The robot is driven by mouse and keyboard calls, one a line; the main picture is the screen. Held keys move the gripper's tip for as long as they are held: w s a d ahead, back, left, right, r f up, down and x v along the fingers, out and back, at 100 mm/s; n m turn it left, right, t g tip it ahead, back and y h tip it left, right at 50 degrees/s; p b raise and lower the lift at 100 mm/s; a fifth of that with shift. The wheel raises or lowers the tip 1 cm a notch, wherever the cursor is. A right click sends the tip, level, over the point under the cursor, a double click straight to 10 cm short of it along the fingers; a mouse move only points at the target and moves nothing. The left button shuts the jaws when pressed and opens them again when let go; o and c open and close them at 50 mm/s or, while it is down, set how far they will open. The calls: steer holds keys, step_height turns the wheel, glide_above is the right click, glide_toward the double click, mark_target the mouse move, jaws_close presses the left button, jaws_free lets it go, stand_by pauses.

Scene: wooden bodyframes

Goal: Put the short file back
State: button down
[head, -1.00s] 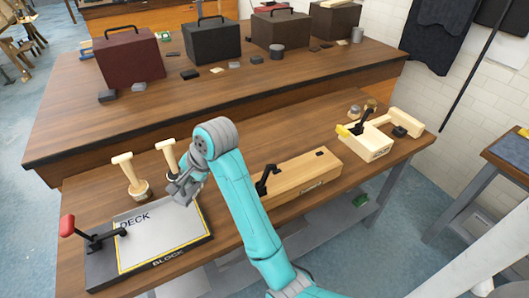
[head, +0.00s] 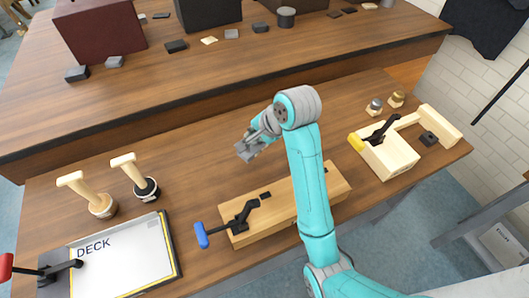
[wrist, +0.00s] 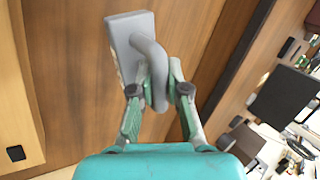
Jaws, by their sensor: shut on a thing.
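My gripper (head: 258,142) is above the front bench, behind the long wooden block (head: 240,228). It is shut on a grey piece (head: 246,151), which I take to be the short file. In the wrist view my gripper (wrist: 160,85) has its fingers on the curved grey handle of this piece (wrist: 129,38); a flat, plate-like grey part sticks out beyond the fingertips. The piece is held clear of the bench as far as I can see. No other file can be clearly told, and no marked place for it shows.
The DECK board (head: 120,262) and two pale wooden-handled tools (head: 88,195) stand at left. A pale wooden fixture (head: 388,160) and two small round pieces stand at right. The bench (head: 190,160) behind the long block is clear.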

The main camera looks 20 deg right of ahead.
steer(key=shift+f, duration=4.35)
steer(key=shift+f, duration=0.1)
steer(key=c, duration=1.2)
jaws_free()
steer(key=shift+o, duration=0.2)
